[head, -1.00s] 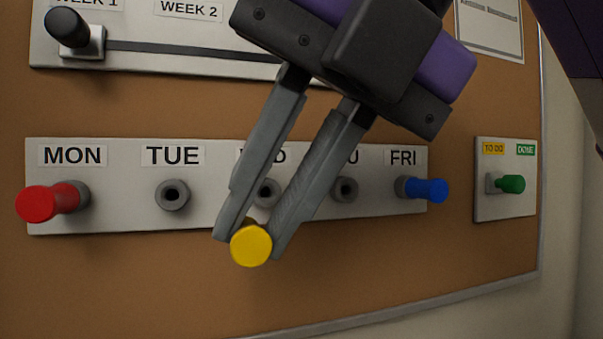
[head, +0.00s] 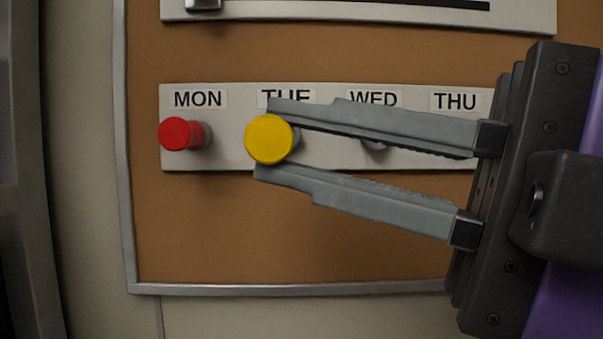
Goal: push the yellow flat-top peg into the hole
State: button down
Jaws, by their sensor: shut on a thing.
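My gripper (head: 264,140) reaches in from the right with its two grey fingers shut on the yellow flat-top peg (head: 268,139). One finger is above the peg and one below, and its round flat top faces the camera. The peg stands in front of the TUE position on the white day panel (head: 225,155). The TUE hole is mostly hidden behind the peg and the upper finger; I cannot tell whether the peg's far end is in it. The WED hole (head: 376,144) shows partly between the fingers.
A red peg (head: 178,134) sits in the MON hole, close to the left of the yellow peg. A slotted panel (head: 390,16) is above. The brown board (head: 220,230) below is bare down to its metal frame (head: 300,289).

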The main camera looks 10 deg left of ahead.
aim_at(318, 142)
jog(key=w, duration=0.2)
jog(key=w+p, duration=0.1)
jog(key=shift+w+a+r+y, duration=0.2)
jog(key=shift+w+a+y, duration=0.05)
jog(key=shift+w+y, duration=0.05)
dwell(0.4)
jog(key=shift+b, duration=0.45)
jog(key=shift+w+a+b, duration=0.25)
jog(key=shift+w+b, duration=0.6)
jog(key=shift+w, duration=0.15)
dwell(1.9)
jog(key=c, duration=1.3)
grip_release()
